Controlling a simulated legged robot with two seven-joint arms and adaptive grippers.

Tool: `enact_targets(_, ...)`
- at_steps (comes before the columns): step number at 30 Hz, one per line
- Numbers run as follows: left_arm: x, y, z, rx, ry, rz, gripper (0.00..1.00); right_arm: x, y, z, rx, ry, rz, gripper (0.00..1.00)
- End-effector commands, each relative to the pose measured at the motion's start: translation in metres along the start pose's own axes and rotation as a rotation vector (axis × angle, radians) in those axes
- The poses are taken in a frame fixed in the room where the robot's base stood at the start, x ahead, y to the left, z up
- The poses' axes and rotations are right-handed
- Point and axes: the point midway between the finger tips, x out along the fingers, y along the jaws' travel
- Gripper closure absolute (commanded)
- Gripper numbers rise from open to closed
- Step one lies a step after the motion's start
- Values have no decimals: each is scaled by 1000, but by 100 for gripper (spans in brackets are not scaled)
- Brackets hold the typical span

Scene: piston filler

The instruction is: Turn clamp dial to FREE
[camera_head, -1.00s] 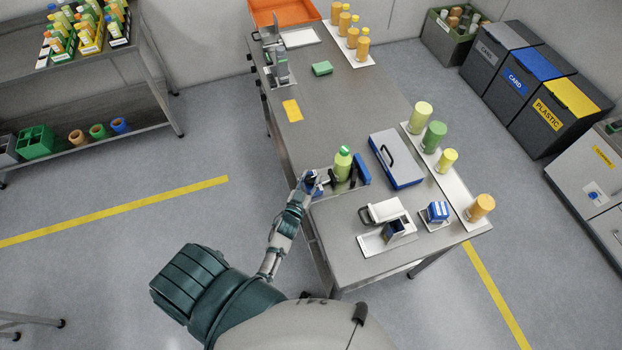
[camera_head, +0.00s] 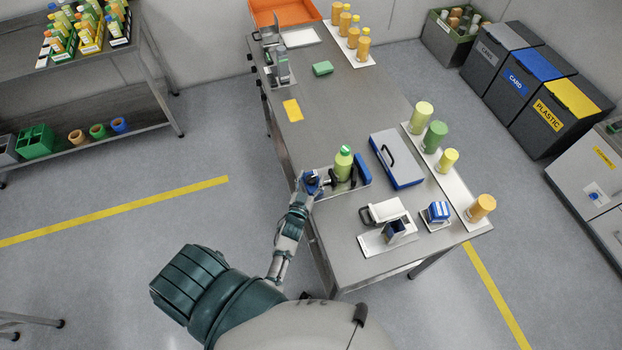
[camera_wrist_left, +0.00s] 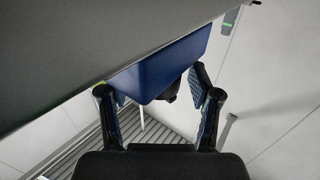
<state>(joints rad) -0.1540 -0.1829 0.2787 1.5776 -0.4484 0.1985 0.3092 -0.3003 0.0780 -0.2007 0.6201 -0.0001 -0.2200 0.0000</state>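A green bottle (camera_head: 343,164) with a green cap stands upright in the clamp station near the bench's left edge. A blue clamp pad (camera_head: 362,168) is right of it, and a dark clamp part (camera_head: 327,183) is on its left. My left gripper (camera_head: 313,183) is at the station's left end, by the bench edge. In the left wrist view, my gripper's fingers (camera_wrist_left: 158,105) are apart, with a blue block (camera_wrist_left: 165,65) and a small black part (camera_wrist_left: 172,91) between or just beyond them. I cannot tell whether they touch. No dial marking is readable. My right gripper is out of view.
A blue-grey case (camera_head: 397,160) lies right of the station. A white holder tray (camera_head: 387,237) and a blue-white box (camera_head: 438,211) are nearer me. The bench beyond the station is mostly clear.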

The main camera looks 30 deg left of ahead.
Motion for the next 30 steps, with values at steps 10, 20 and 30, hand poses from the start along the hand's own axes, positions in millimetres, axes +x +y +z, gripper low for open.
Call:
enact_targets(10, -22, 0, 0, 0, 0, 1, 37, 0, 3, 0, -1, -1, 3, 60)
enact_targets(20, -94, 0, 1, -1, -1, 0, 37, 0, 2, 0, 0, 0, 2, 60)
enact_targets(30, -120, 0, 1, 0, 1, 0, 37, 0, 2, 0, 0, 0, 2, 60)
